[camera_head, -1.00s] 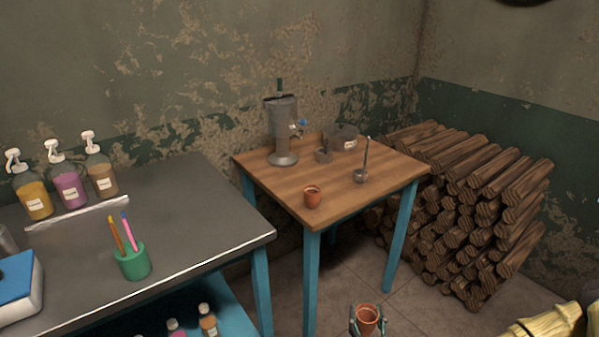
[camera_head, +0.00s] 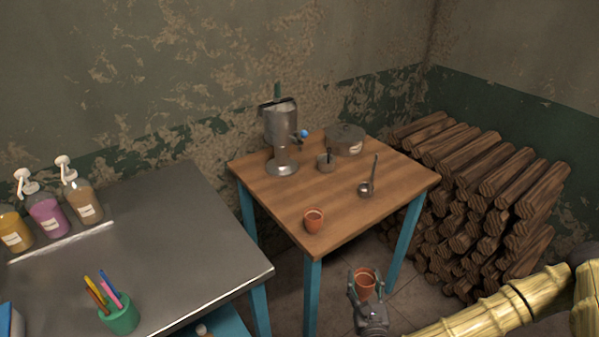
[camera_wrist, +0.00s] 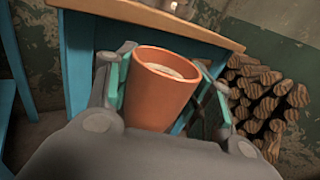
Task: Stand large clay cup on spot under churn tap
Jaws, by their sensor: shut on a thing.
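My gripper (camera_head: 366,292) is shut on a clay cup (camera_head: 364,281), held upright or nearly so in front of the wooden table's near right side. In the wrist view the cup (camera_wrist: 160,88) sits between the two green-padded fingers, and something pale shows inside it. The metal churn (camera_head: 281,128) stands at the back left of the wooden table (camera_head: 335,195), with a tap that has a blue knob (camera_head: 303,134). The spot under the tap shows as bare wood.
A small metal cup (camera_head: 325,163), a lidded pot (camera_head: 346,140) and a ladle (camera_head: 368,187) are on the wooden table. A metal-topped bench (camera_head: 190,230) with bottles and a pen holder (camera_head: 119,318) is at left. Stacked logs (camera_head: 480,200) stand at right.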

